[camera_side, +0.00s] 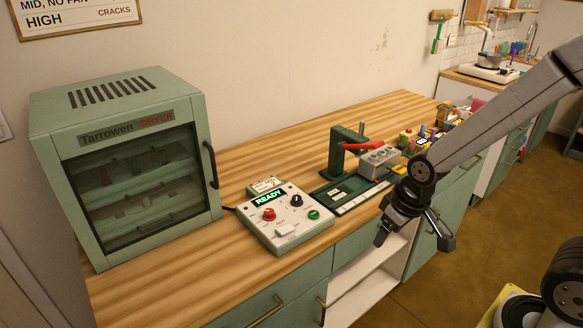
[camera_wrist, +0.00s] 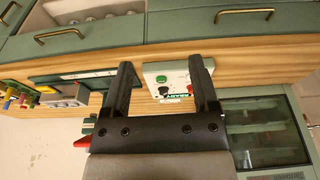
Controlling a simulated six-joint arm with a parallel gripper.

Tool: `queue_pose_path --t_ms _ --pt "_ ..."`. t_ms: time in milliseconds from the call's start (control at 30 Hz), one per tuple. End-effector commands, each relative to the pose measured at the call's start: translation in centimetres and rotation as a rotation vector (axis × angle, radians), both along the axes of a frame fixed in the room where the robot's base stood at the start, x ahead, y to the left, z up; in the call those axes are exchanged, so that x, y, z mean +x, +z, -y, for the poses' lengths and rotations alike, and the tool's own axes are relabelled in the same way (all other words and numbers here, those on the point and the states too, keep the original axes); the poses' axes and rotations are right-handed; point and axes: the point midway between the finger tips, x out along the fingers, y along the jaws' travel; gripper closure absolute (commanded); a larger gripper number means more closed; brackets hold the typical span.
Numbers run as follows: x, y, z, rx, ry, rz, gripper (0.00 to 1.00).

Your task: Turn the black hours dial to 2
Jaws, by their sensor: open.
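The black hours dial (camera_side: 296,200) is a small knob on the upper right of a white control box (camera_side: 283,232), which lies on the wooden counter. It also shows in the wrist view (camera_wrist: 163,90), small; its pointer is too small to read. A red dial (camera_side: 269,214) sits to its left and a green button (camera_side: 314,214) to its lower right. The box's display (camera_side: 268,198) reads READY. My gripper (camera_side: 413,241) is open and empty, right of the box near the counter's front edge. In the wrist view, the box shows beyond my open fingers (camera_wrist: 161,64).
A green dryer cabinet (camera_side: 48,157) with a glass door stands left of the box. A green press (camera_side: 336,152) with a red lever, a grey block (camera_side: 378,162) and a green tray (camera_side: 336,204) are right of it. Bare counter (camera_side: 185,275) lies in front of the dryer.

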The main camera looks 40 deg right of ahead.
Motion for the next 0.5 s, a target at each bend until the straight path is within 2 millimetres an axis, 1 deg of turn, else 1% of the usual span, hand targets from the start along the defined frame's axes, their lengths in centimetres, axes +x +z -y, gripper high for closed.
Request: queue_pose_path --t_ms 167,267,500 --pt "3.1 0.2 0.2 0.0 0.06 -0.005 0.23" --pt "5.7 0.3 0.5 0.001 0.112 -0.006 0.23" --pt "12.4 0.1 1.3 0.015 0.266 0.003 0.23"
